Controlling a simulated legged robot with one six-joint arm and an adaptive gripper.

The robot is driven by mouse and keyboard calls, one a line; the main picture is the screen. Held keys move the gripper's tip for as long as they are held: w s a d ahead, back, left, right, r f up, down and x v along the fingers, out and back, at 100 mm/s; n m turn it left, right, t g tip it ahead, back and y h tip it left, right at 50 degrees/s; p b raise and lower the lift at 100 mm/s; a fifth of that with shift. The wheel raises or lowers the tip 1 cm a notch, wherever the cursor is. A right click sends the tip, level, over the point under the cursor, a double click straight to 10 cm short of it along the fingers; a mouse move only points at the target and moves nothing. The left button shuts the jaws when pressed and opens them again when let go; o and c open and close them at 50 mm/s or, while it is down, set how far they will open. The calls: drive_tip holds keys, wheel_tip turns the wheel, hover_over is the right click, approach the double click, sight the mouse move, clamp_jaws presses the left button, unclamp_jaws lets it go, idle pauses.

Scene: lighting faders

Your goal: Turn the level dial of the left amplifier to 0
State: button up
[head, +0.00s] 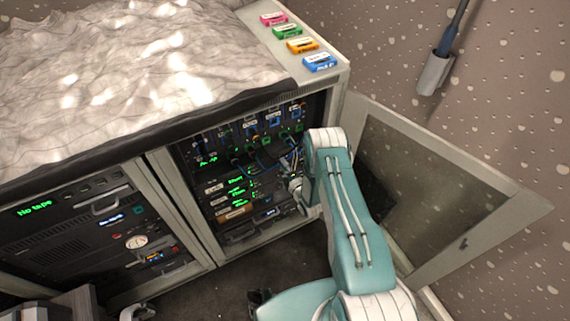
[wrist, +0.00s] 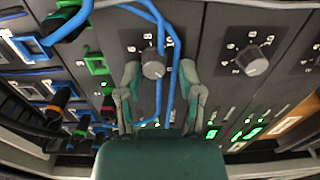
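In the wrist view, a grey level dial (wrist: 153,65) sits on a dark amplifier panel, between and just beyond my fingertips. Numbers such as 8 and 10 show around it; its pointer is too small to read surely. A second dial (wrist: 251,61) sits to its right, clear of my fingers. I cannot tell for sure which amplifier is the left one. My gripper (wrist: 160,76) is open, one finger on either side of the first dial, with gaps visible. In the head view, my gripper (head: 297,187) is at the rack's right side, partly hidden by my arm.
Blue cables (wrist: 172,85) loop past the first dial and between my fingers. More plugs and sockets (wrist: 60,90) lie to the left. In the head view, an open cabinet door (head: 430,190) stands right of my arm, and coloured cassettes (head: 302,45) lie on top.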

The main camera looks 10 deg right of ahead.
drive_tip(key=shift+r, duration=0.1)
drive_tip(key=v, duration=1.2)
idle(0.4)
